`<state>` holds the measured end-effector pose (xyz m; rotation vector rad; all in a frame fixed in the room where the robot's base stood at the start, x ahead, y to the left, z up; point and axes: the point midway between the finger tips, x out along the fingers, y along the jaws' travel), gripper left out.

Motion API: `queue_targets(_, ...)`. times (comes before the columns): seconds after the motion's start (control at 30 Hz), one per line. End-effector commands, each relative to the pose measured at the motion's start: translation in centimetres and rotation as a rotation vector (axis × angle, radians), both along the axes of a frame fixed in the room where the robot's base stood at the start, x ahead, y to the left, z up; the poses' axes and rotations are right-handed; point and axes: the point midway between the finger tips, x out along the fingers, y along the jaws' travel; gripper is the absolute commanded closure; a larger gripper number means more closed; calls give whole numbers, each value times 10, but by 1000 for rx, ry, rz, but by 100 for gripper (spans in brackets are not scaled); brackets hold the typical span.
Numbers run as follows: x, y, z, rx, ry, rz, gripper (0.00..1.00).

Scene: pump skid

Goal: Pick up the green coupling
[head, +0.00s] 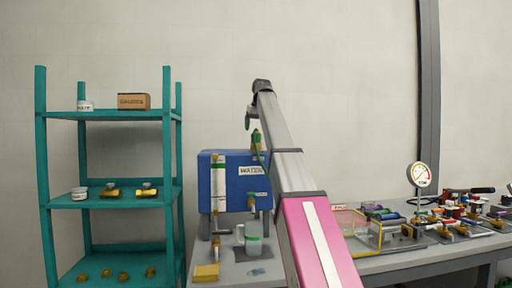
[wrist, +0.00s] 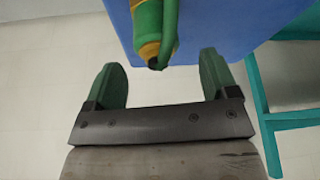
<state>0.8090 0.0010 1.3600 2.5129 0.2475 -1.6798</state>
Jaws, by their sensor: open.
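The green coupling (wrist: 148,22) shows in the wrist view as a green body with a brass-yellow band and a dark tip, with a green hose running beside it. In the head view the coupling (head: 256,138) is small, near the top of the blue water tank (head: 235,172). My gripper (wrist: 161,68) is open, with one green finger on each side of the picture. The coupling's dark tip shows between the two fingertips, with space on both sides. I cannot tell the depth between them. In the head view my arm's end is above the coupling.
A teal shelf (head: 115,200) with brass parts stands at left.

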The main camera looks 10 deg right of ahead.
Motion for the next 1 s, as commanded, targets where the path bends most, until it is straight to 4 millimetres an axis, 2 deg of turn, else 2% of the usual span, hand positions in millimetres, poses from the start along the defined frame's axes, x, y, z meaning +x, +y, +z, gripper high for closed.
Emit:
queue_targets(0.3,16,1,-39,0,0,0,20)
queue_targets(0.57,17,1,-41,0,-1,0,20)
queue_targets(0.73,17,1,-41,0,-1,0,76)
queue_targets(0.77,17,1,-41,0,-1,0,79)
queue_targets(1.0,17,1,-41,0,-1,0,79)
